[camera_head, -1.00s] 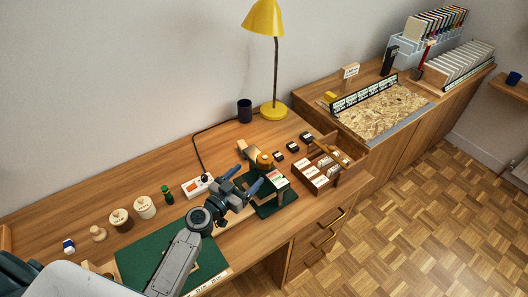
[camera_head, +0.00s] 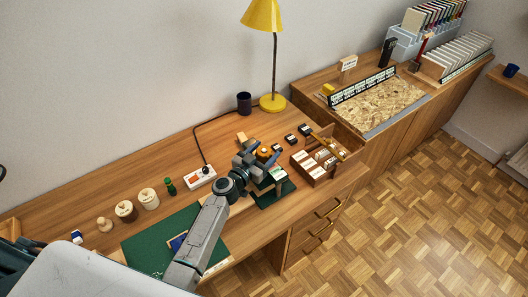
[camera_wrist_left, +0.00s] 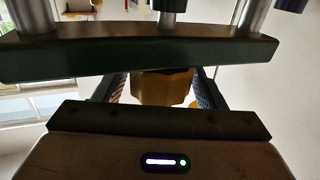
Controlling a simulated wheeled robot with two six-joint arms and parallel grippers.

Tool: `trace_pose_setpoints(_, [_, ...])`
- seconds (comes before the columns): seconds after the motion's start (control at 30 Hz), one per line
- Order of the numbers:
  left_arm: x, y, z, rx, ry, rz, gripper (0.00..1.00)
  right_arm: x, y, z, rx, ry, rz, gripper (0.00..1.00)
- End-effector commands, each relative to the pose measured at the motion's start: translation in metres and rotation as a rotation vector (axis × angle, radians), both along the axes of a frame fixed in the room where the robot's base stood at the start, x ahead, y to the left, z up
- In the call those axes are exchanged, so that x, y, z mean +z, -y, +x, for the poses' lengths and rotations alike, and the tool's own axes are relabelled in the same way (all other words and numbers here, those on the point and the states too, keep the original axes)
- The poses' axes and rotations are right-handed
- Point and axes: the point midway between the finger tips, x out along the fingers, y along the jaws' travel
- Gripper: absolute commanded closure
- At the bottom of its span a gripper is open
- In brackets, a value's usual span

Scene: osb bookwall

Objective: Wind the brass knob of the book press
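The book press (camera_head: 275,196) stands on the desk, with a green base and a light block in it. Its round brass knob (camera_head: 264,153) is on top, partly hidden by my left gripper (camera_head: 264,150). In the left wrist view the brass knob (camera_wrist_left: 162,88) sits between the two fingers of my left gripper (camera_wrist_left: 162,82), one on each side. A narrow light gap seems to show beside it, so the fingers look open around it. A dark crossbar (camera_wrist_left: 140,50) of the press with steel posts lies close in front of the palm. My right gripper is not in view.
An open drawer box (camera_head: 318,170) with white cards is just right of the press. A green mat (camera_head: 145,250) lies in front.

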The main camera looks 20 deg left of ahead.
Motion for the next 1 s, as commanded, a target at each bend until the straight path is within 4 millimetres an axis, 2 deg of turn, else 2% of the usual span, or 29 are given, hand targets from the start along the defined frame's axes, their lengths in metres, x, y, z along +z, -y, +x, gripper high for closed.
trace_pose_setpoints(0.03, [0.000,0.000,0.000,0.000,0.000,0.000,0.46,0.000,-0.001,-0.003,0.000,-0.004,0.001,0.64])
trace_pose_setpoints(0.17, [0.000,0.000,0.000,0.000,0.000,0.000,0.72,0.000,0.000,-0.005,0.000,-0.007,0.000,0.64])
trace_pose_setpoints(0.37, [-0.001,0.000,0.000,0.008,-0.002,0.002,0.72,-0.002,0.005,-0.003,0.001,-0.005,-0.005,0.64])
trace_pose_setpoints(0.57, [-0.005,0.002,0.000,0.070,-0.005,0.001,0.72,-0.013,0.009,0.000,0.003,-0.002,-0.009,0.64])
trace_pose_setpoints(0.8, [-0.003,0.002,0.000,0.237,-0.005,-0.001,0.72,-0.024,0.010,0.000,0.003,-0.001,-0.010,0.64])
trace_pose_setpoints(1.0, [0.000,0.001,0.000,0.397,-0.007,-0.001,0.72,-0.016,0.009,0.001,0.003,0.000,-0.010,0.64])
